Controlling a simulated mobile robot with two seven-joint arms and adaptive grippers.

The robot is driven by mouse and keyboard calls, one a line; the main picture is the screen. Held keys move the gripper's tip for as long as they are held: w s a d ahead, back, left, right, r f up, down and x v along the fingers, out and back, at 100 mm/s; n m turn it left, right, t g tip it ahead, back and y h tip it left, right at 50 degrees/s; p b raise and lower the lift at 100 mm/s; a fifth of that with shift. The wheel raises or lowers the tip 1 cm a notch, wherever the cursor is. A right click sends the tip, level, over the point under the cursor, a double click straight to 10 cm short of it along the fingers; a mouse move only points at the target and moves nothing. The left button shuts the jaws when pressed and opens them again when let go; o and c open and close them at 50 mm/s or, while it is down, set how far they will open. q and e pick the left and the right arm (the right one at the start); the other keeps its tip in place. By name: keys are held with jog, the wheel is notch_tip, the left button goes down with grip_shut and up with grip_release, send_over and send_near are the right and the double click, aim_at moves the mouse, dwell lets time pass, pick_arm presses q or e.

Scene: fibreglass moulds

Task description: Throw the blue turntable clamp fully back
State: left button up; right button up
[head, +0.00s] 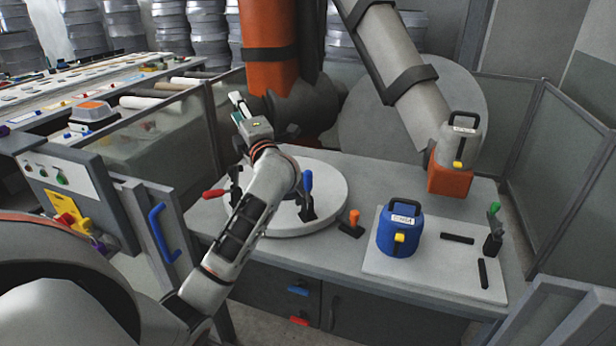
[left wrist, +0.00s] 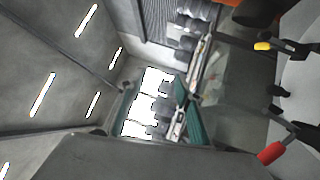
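The blue turntable clamp (head: 308,182) stands on the right part of the round pale turntable (head: 332,208), its blue handle upright above a black base. My left gripper (head: 240,106) is up beyond the turntable's far left side, pointing away from the blue clamp and apart from it. In the left wrist view its two teal-padded fingers (left wrist: 158,106) are spread with nothing between them. A red-handled clamp (head: 214,193) sits at the turntable's left, its handle lying outward; it also shows in the left wrist view (left wrist: 271,152). My right gripper is not in view.
An orange-handled clamp (head: 354,217) is right of the turntable. A blue canister (head: 400,236) and green-handled clamp (head: 494,208) stand on a pale plate. A grey canister (head: 461,141) on an orange block is behind. A blue-handled panel (head: 160,232) stands near my left arm.

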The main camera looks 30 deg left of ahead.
pick_arm(q)
jog(key=w+a+f+n+g+h, duration=0.2)
jog(key=a+f+n+g+h, duration=0.15)
jog(key=f, duration=0.25)
jog(key=g+h, duration=0.2)
jog(key=h, duration=1.4)
send_over(306, 172)
jog(key=s, duration=0.2)
notch_tip(306, 172, down, 6)
jog(key=shift+s+a+f, duration=0.1)
jog(key=shift+s+a, duration=0.05)
jog(key=shift+f, duration=0.3)
jog(key=shift+x, duration=3.55)
jog(key=shift+r, duration=0.1)
grip_shut()
